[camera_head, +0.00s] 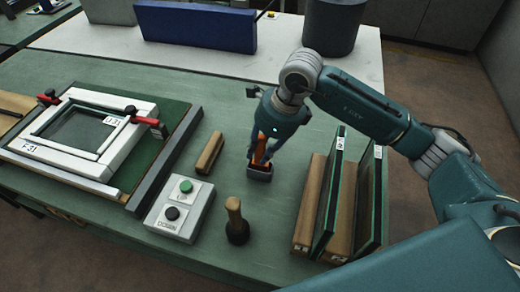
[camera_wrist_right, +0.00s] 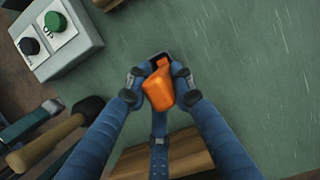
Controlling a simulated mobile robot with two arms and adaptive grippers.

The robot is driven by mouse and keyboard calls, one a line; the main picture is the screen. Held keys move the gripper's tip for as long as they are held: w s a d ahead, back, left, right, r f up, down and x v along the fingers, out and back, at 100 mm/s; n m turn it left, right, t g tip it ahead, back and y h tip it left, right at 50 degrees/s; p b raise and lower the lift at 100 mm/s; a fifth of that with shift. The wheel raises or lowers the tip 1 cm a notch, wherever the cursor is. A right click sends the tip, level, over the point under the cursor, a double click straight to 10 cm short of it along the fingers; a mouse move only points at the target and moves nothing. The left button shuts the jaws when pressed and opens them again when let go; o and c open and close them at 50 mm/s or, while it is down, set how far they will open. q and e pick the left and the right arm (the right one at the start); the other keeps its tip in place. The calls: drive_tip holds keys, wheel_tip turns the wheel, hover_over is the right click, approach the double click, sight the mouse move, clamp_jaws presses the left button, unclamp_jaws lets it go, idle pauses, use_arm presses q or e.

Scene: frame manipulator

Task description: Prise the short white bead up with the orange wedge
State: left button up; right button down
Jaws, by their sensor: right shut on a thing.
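My right gripper (camera_head: 260,155) is shut on the orange wedge (camera_head: 259,147), with its fingers pointing down. The wedge's lower end is at a small dark holder (camera_head: 260,174) on the green bench; I cannot tell whether it is still inside. In the wrist view, the right gripper (camera_wrist_right: 158,82) has a fingertip on each side of the wedge (camera_wrist_right: 160,95), and the holder (camera_wrist_right: 158,58) shows just beyond. The white frame (camera_head: 72,171) labelled F 31 lies at the left, with white strips around dark glass. I cannot single out the short bead. My left gripper is out of view.
Red-handled clamps (camera_head: 148,122) sit at the frame's corners. Between frame and wedge are a button box (camera_head: 180,211), a wooden block (camera_head: 210,152) and a wooden-handled mallet (camera_head: 235,215). A rack (camera_head: 311,205) holding upright glass panes stands right of the holder.

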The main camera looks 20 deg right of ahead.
sight(260, 139)
drive_tip(key=shift+r, duration=0.1)
idle(0.3)
drive_tip(key=shift+r+p, duration=1.75)
drive_tip(key=shift+r, duration=1.7)
drive_tip(key=shift+f, duration=0.15)
